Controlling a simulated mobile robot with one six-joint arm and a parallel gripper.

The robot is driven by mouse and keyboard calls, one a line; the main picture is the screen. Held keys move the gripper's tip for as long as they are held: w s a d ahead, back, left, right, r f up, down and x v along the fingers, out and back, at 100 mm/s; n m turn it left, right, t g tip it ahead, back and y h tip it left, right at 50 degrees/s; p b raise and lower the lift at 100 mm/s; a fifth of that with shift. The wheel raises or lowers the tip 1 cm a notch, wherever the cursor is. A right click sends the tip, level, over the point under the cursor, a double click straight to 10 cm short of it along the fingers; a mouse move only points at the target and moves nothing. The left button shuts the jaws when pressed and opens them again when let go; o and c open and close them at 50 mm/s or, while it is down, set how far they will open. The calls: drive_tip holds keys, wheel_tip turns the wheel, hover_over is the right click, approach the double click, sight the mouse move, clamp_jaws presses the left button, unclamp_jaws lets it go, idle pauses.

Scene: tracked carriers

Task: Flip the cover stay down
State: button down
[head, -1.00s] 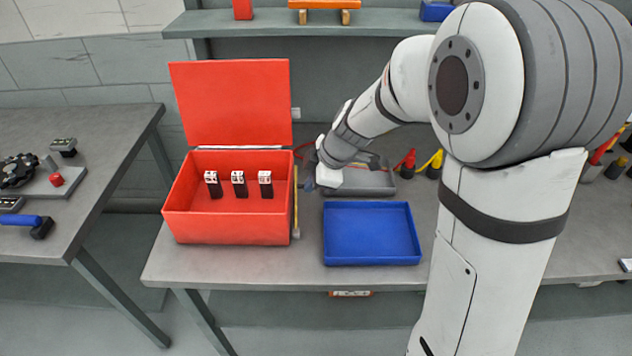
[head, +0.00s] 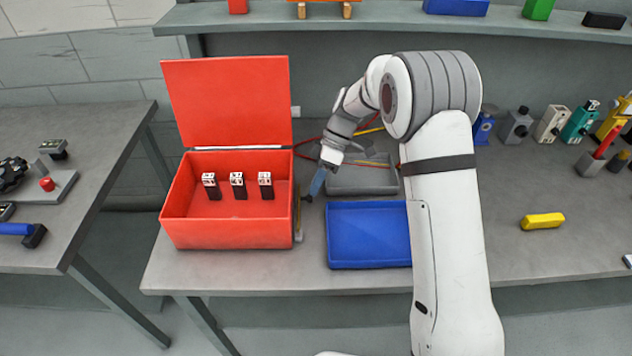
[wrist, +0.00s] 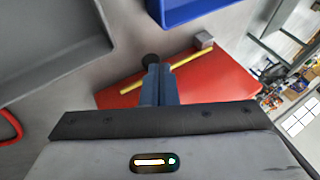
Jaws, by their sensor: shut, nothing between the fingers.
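The red box (head: 228,233) stands on the bench with its red lid (head: 228,105) raised. The cover stay is a thin yellow bar (head: 298,220) at the box's right side. In the wrist view the yellow bar (wrist: 187,61) runs across the red box side (wrist: 220,85), with a grey block (wrist: 204,40) at one end. A dark round knob (wrist: 151,58) shows just beyond my fingertips. My gripper (head: 313,191) is shut and empty, its blue fingers pointing down beside the box's right wall. The fingers hide part of the bar; contact cannot be told.
Several black-and-white blocks (head: 238,186) stand in the box. A blue tray (head: 368,262) and a grey tray (head: 345,185) sit right of my gripper. Red cables (head: 308,143) lie behind. A yellow block (head: 542,221) lies farther right. The bench front left of the blue tray is clear.

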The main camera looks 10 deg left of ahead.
drive_tip(key=shift+a+f, duration=0.1)
drive_tip(key=shift+f, duration=0.3)
idle(0.3)
drive_tip(key=s+r+v, duration=0.1)
drive_tip(key=v, duration=1.2)
drive_tip(key=shift+a+r, duration=0.15)
drive_tip(key=shift+s, duration=0.1)
